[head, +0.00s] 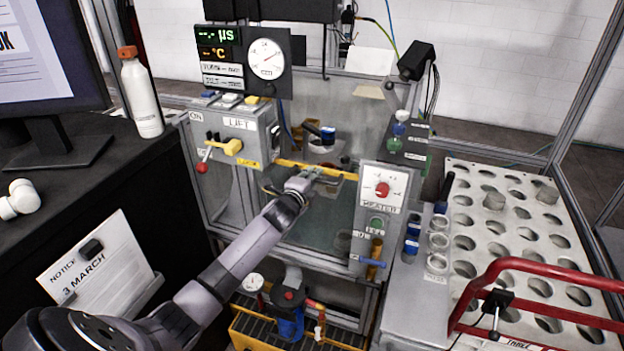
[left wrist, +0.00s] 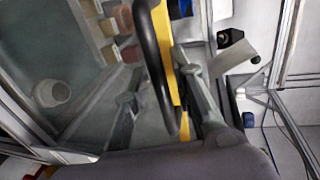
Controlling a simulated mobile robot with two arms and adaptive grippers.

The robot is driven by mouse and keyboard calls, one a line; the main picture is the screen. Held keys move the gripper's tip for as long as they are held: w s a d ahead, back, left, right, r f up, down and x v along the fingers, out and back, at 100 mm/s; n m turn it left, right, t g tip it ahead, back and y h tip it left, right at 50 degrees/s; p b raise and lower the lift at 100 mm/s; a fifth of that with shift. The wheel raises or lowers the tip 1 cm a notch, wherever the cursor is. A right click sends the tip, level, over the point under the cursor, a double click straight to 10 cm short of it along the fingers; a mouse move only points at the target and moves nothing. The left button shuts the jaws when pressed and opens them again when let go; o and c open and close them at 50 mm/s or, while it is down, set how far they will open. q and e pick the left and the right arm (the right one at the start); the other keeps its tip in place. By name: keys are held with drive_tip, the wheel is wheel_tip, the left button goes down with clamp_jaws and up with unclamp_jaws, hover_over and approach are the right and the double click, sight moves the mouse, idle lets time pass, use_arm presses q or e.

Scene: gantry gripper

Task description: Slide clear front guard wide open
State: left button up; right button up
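The clear front guard (head: 318,232) is a see-through pane on the front of the machine, with a yellow strip (head: 345,174) along its top edge. My left gripper (head: 312,176) is at the strip, near its middle. In the left wrist view the yellow strip (left wrist: 162,40) with a dark handle bar (left wrist: 150,50) runs between my two fingers. The left finger stands apart from the bar, and the right finger is close beside the strip; contact is unclear. The gripper looks open around the handle. My right gripper is in neither view.
The LIFT box (head: 240,135) with a yellow lever is left of the guard, and the HEATER panel (head: 383,200) is close on its right. A tray with round holes (head: 520,225) and a red rail (head: 540,268) are at right. A dark desk (head: 60,190) is at left.

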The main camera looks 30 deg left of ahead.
use_arm(q)
clamp_jaws()
drive_tip(key=shift+f, duration=0.15)
idle(0.4)
